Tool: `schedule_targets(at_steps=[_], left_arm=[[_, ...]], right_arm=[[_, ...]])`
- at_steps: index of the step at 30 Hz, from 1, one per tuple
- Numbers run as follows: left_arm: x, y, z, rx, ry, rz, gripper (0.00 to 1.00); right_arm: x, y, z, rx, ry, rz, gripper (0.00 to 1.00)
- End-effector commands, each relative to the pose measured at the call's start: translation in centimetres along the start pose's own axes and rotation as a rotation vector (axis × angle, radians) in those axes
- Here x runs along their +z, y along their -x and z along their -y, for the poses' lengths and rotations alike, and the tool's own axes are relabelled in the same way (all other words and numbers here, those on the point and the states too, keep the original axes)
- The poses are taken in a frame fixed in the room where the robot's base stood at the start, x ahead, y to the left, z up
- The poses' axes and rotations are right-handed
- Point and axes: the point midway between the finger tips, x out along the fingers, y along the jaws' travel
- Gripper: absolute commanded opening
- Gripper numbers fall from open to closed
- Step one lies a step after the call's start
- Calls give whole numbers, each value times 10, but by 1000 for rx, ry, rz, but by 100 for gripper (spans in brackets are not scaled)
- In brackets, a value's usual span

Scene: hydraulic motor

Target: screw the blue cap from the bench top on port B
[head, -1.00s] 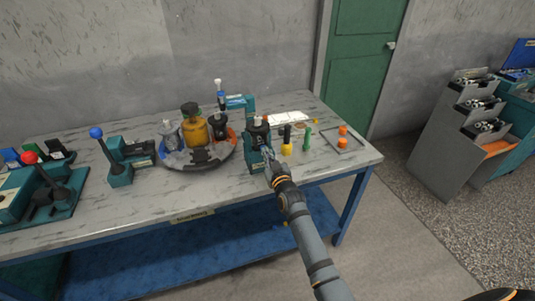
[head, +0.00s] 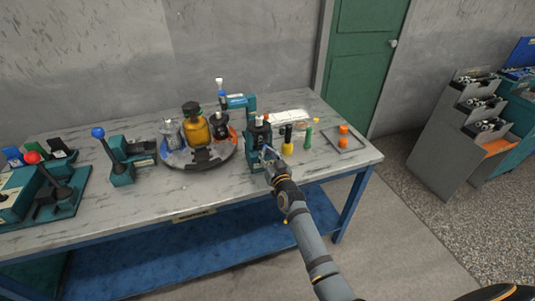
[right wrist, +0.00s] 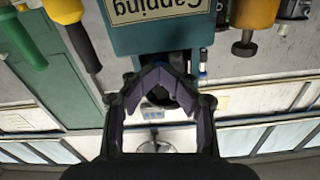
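A dark motor unit (head: 259,132) sits upright on a teal stand (head: 255,158) near the bench's front edge. The stand's face, with its "Capping" label, fills the top of the right wrist view (right wrist: 165,38). My right gripper (head: 269,153) is at the front right of the stand, close to the motor. In the right wrist view its fingers (right wrist: 162,74) angle inward below the label, with a dark shape between them. I cannot make out the blue cap or port B. My left gripper is not in view.
A round tray (head: 190,163) with a yellow bottle (head: 196,128) stands left of the stand. Yellow (head: 287,146) and green (head: 309,136) tools stand to its right, by a flat tray (head: 354,144) with orange pieces. A blue-knobbed lever (head: 98,132) stands further left.

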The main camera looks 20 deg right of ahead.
Motion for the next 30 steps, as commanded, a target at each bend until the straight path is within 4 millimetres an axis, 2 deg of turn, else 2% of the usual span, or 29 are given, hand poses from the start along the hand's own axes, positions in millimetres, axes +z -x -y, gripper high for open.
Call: schedule_targets(at_steps=[15, 17, 21, 23, 27, 30], left_arm=[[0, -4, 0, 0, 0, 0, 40], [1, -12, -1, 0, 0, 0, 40], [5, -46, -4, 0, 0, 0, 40], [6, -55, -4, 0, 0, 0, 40], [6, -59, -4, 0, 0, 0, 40], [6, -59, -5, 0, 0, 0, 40]], right_arm=[[5, 2, 0, 0, 16, 5, 32], [9, 2, -1, -1, 104, 5, 32], [14, 2, -3, -3, 444, 2, 32], [13, 2, -3, -4, 593, 3, 32], [7, 2, -2, -8, 835, 8, 32], [5, 2, -2, -9, 899, 9, 32]])
